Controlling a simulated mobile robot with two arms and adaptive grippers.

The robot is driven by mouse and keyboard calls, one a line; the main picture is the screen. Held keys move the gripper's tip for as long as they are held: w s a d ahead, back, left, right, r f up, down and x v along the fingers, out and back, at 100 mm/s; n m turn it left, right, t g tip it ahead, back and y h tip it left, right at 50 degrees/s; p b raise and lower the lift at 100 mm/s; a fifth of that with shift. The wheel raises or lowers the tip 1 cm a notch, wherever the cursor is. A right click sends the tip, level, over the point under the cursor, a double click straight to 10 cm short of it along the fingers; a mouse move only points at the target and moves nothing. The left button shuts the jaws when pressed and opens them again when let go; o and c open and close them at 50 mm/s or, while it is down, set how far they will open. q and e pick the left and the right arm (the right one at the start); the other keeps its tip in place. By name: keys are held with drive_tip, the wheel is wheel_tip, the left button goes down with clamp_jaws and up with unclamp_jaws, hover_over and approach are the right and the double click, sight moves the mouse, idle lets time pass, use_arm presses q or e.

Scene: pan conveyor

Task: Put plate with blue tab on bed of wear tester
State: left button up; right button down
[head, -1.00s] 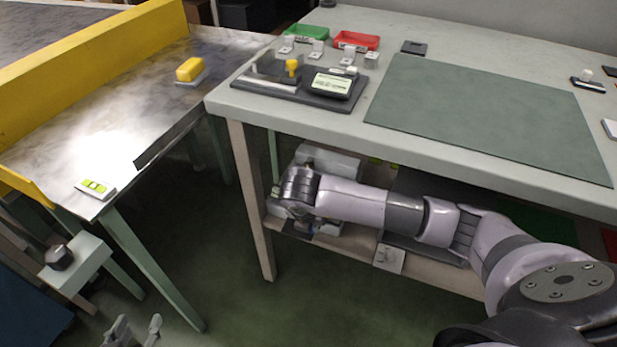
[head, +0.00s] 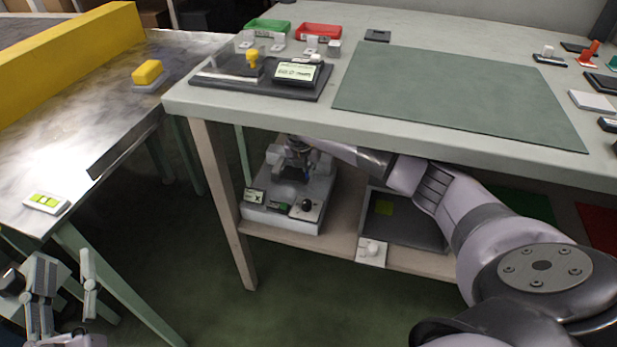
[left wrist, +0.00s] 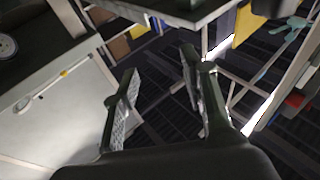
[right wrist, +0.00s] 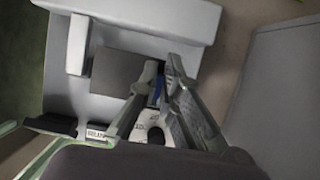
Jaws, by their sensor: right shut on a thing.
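The wear tester (head: 325,185) is a pale grey machine on the low shelf under the table. It has a label, a green button and a black knob. My right gripper (right wrist: 161,75) is shut on a blue tab (right wrist: 156,92) over it. A dark grey square plate (right wrist: 120,72) beside the tab lies over the tester's pale body (right wrist: 180,14). I cannot tell whether it touches the bed. In the head view my right gripper (head: 298,150) is partly hidden by the table edge. My left gripper (head: 62,265) is open and empty at lower left; its spread fingers show in the left wrist view (left wrist: 160,65).
A metal bench with a yellow guard (head: 70,50) is at left. Floor between them is clear.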

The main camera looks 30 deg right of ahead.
wheel_tip(320, 180, down, 4)
drive_tip(key=shift+r+b, duration=0.25)
drive_tip(key=shift+b, duration=0.45)
use_arm(q)
drive_tip(key=s+r+t, duration=0.1)
drive_tip(key=r+t, duration=0.1)
drive_tip(key=r, duration=0.1)
drive_tip(key=s+r+t+h, duration=0.1)
drive_tip(key=r, duration=0.1)
drive_tip(key=shift+s+r+t, duration=0.2)
drive_tip(key=shift+s+t, duration=0.1)
use_arm(e)
drive_tip(key=shift+f, duration=0.1)
drive_tip(key=c, duration=1.8)
unclamp_jaws()
use_arm(q)
drive_tip(key=shift+s+r, duration=0.1)
drive_tip(key=shift+r, duration=0.05)
